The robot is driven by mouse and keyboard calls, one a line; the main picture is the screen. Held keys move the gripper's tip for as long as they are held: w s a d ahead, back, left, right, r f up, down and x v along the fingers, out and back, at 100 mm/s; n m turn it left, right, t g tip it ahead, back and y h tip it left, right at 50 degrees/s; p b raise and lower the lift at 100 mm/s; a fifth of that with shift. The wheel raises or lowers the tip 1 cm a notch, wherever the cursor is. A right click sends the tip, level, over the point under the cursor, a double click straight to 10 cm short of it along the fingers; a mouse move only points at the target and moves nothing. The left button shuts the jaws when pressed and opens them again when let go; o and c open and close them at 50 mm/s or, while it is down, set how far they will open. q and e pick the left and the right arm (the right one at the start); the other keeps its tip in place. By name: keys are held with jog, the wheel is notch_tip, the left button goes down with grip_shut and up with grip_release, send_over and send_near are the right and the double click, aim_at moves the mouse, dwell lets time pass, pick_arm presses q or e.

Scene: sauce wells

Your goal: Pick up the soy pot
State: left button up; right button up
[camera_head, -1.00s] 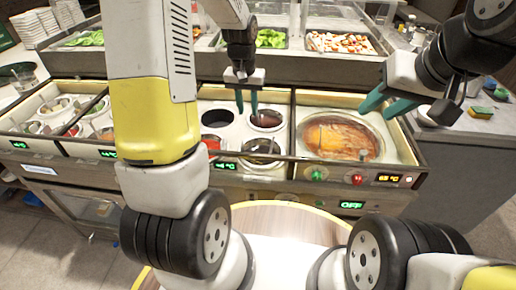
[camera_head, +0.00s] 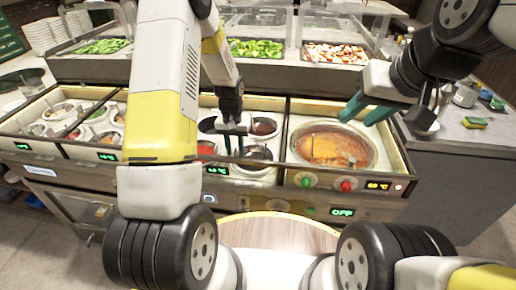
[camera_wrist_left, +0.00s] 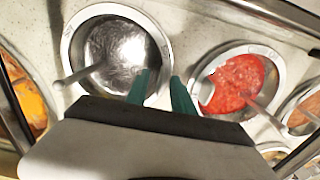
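My left gripper (camera_head: 235,150) is open, fingers down, at the block of sauce wells. Another dark pot (camera_head: 209,124) stands behind left. No label shows which is soy. Contact with the rim cannot be told. My right gripper (camera_head: 366,112) is open and empty above the large orange well's right side.
A red sauce pot (camera_wrist_left: 238,82) with a ladle is beside the dark pot. A brownish-red pot (camera_head: 264,127) is at the back. The large orange soup well (camera_head: 332,148) lies right, smaller wells left. Ladle handles stick out of pots. Salad trays (camera_head: 255,48) stand behind.

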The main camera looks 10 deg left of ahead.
pick_arm(q)
grip_shut()
jog(key=shift+w+r, duration=0.1)
dwell(1.3)
